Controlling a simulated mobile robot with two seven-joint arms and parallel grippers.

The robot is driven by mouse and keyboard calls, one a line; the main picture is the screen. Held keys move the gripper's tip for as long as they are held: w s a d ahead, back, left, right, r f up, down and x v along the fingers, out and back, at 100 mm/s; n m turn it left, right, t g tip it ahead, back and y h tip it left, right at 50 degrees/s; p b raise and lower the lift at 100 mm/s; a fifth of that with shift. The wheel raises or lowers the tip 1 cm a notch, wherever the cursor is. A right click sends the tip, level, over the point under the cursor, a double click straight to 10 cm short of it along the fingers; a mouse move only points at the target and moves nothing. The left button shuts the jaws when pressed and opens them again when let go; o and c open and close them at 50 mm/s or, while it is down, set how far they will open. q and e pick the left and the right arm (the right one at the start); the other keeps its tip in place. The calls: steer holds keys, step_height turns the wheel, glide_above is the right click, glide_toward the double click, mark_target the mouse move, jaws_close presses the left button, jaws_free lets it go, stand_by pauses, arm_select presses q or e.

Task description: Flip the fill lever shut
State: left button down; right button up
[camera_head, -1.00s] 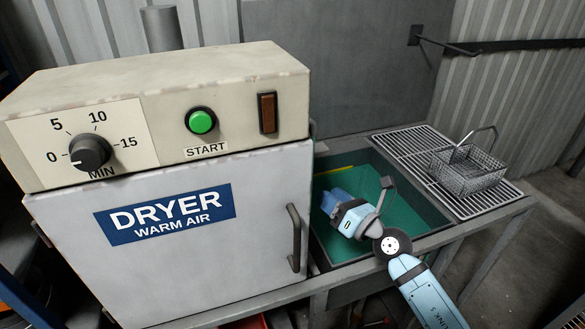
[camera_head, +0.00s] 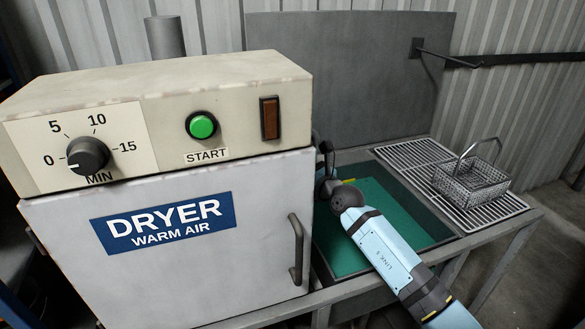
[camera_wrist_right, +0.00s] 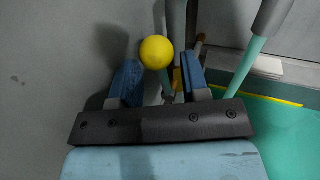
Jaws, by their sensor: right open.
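The fill lever, a yellow ball knob (camera_wrist_right: 157,52) on a thin stem, shows in the right wrist view. My right gripper (camera_wrist_right: 160,66) is open, with one blue finger on each side of the knob and stem. Both fingers look apart from it, though the depth is hard to judge. In the head view my right arm reaches from the lower right across the sink, its wrist close to the dryer's right side. The fingers and lever cannot be made out there. My left gripper is out of view.
The dryer (camera_head: 265,215) stands at left with a door handle (camera_head: 296,250) near my arm. The green-lined sink (camera_head: 400,215) lies below the arm. A wire basket (camera_head: 470,183) sits on the drain rack (camera_head: 411,153) at right. A grey pipe (camera_wrist_right: 176,30) runs behind the lever.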

steer(key=shift+x, duration=0.95)
jaws_close()
steer(key=shift+d, duration=0.1)
